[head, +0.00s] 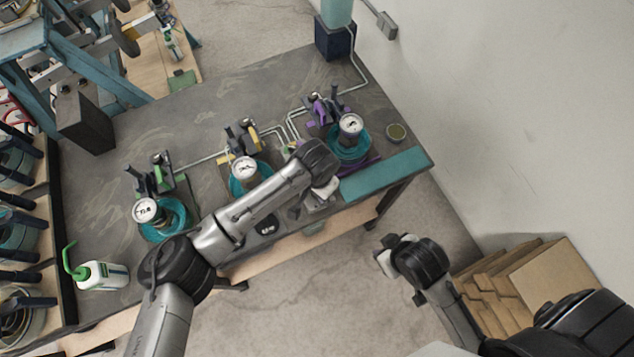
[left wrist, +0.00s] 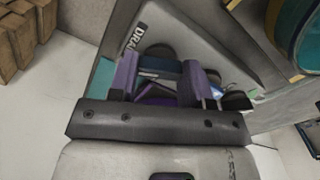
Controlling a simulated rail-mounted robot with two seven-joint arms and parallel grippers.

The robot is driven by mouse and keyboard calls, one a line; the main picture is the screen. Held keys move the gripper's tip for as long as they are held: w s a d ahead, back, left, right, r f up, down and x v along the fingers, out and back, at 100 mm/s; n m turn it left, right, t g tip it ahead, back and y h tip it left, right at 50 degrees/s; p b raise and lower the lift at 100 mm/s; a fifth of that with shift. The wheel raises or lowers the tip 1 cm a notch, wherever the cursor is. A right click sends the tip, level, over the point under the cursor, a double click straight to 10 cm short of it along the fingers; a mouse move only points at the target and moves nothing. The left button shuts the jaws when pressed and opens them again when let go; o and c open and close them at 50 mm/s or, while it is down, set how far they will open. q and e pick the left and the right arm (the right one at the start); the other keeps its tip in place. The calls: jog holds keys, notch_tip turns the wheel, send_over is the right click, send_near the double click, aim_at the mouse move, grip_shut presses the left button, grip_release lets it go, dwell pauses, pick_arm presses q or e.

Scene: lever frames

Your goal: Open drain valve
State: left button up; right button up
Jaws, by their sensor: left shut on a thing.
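A pale panel with a partly hidden label starting "DRA" (left wrist: 135,38) shows in the left wrist view. The drain valve handle (left wrist: 160,68) is a dark bar in front of this panel, with dark round parts around it. My left gripper (left wrist: 162,82) is shut on the handle, its two fingers on either side. In the head view my left gripper (head: 318,202) is at the front edge of the workbench, and my wrist hides most of the valve there. My right gripper (head: 388,260) hangs off the bench at the right, over the floor; its finger gap is unclear.
The grey workbench (head: 110,190) carries three gauges in teal rings: left (head: 145,210), middle (head: 245,168) and right (head: 350,124). Lever sets stand behind them. Cardboard boxes (head: 540,275) are stacked at the right.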

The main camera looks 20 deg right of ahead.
pick_arm(q)
jog(key=shift+r+m+p, duration=0.1)
jog(key=shift+m+p, duration=0.35)
jog(key=shift+m, duration=0.35)
jog(key=o, duration=0.9)
